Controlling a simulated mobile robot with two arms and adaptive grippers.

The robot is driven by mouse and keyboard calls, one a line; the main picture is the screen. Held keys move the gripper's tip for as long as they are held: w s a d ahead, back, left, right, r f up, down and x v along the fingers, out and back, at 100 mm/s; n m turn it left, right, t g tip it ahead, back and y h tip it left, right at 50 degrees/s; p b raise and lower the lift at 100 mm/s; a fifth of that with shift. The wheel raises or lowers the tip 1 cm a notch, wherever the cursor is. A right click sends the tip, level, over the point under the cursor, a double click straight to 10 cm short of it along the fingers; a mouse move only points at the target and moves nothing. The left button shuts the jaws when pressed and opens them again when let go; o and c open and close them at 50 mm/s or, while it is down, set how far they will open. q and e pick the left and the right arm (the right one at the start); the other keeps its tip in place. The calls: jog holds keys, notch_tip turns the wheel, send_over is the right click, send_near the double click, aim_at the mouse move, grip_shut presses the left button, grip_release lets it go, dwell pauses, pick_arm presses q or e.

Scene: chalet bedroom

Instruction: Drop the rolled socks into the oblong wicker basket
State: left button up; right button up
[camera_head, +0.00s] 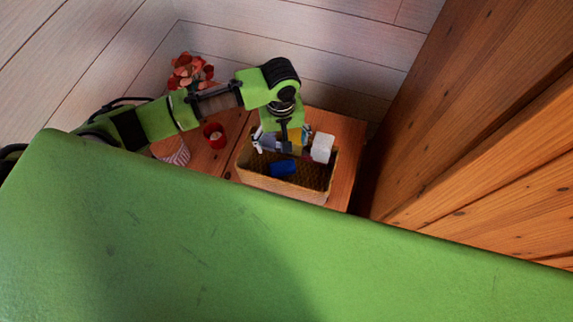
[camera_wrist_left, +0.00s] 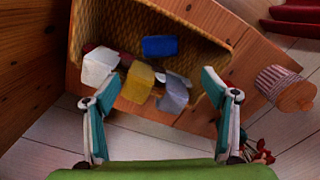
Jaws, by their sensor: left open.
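The oblong wicker basket (camera_head: 285,187) stands on a wooden surface; its woven inside also shows in the left wrist view (camera_wrist_left: 112,25). My left gripper (camera_head: 283,141) points down over the basket's far side. In the left wrist view its two fingers (camera_wrist_left: 160,88) are spread wide, with nothing clamped between them. Below and between them show a yellow piece (camera_wrist_left: 137,83) and a pale grey piece (camera_wrist_left: 174,93). A white piece (camera_wrist_left: 99,66) and a blue piece (camera_wrist_left: 160,46) lie nearby in the basket. I cannot tell surely which is the rolled socks. My right gripper is out of view.
Left of the basket on the wooden top (camera_head: 345,160) are a red cup-like object (camera_head: 214,135), a striped jar (camera_head: 176,153) and red flowers (camera_head: 190,72). A wooden wall (camera_head: 480,130) rises close on the right. Pale planks lie behind.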

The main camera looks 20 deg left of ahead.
pick_arm(q)
notch_tip(320, 180, up, 9)
dwell(0.3)
dwell(0.4)
